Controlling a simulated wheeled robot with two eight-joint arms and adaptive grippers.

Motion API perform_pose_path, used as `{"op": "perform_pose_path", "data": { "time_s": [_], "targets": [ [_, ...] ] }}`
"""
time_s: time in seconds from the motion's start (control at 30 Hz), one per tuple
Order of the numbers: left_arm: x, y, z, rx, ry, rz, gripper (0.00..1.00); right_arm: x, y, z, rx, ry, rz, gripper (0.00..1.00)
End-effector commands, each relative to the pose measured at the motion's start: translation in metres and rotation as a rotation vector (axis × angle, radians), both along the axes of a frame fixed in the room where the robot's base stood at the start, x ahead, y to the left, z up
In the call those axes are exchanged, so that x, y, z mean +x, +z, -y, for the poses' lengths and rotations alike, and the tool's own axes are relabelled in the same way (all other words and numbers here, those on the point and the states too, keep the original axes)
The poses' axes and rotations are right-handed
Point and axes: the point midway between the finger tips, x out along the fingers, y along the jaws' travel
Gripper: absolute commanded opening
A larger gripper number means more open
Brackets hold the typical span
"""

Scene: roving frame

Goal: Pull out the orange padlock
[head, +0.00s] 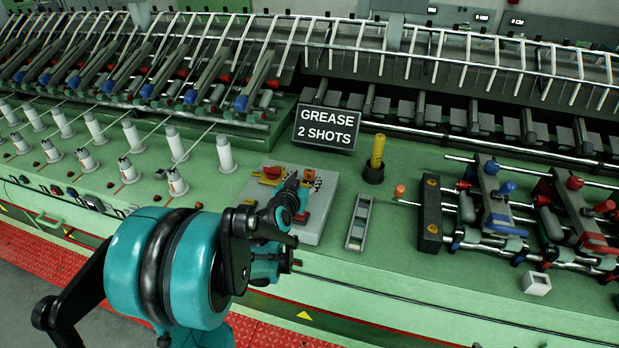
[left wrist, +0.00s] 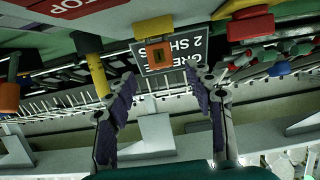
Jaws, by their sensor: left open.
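The orange padlock (left wrist: 158,52) shows in the left wrist view as a small block with a dark keyhole, against a yellow piece (left wrist: 153,27). In the head view a small orange patch that looks like the padlock (head: 309,173) sits on the grey box (head: 256,196), partly behind my gripper. My left gripper (head: 297,184) reaches over the box from the front. In the left wrist view its two fingers (left wrist: 163,82) are spread, empty, with the padlock beyond the tips and between them. I cannot tell the exact gap. My right gripper is not in view.
A red knob (head: 271,172) stands on the box left of the gripper. A "GREASE 2 SHOTS" sign (head: 327,129) is behind it. A yellow cylinder (head: 377,152) and a grey tray (head: 360,220) are to the right. White spindles (head: 225,154) line the left.

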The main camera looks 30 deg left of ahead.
Motion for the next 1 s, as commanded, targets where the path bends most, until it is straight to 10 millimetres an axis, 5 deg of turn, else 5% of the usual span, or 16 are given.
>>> {"op": "perform_pose_path", "data": {
  "time_s": [0.33, 0.63, 0.83, 1.0],
  "targets": [
    [0.045, -0.013, -0.013, 0.0, -0.002, -0.001, 0.53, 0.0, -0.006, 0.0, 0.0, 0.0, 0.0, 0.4],
    [0.05, -0.014, -0.014, -0.001, -0.001, -0.001, 0.53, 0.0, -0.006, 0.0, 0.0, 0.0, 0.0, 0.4],
    [0.05, -0.014, -0.014, -0.001, -0.001, -0.002, 0.01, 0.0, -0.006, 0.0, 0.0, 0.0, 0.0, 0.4],
    [0.05, -0.014, -0.014, -0.001, -0.001, -0.001, 0.0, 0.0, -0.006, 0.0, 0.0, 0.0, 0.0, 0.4]
  ]
}}
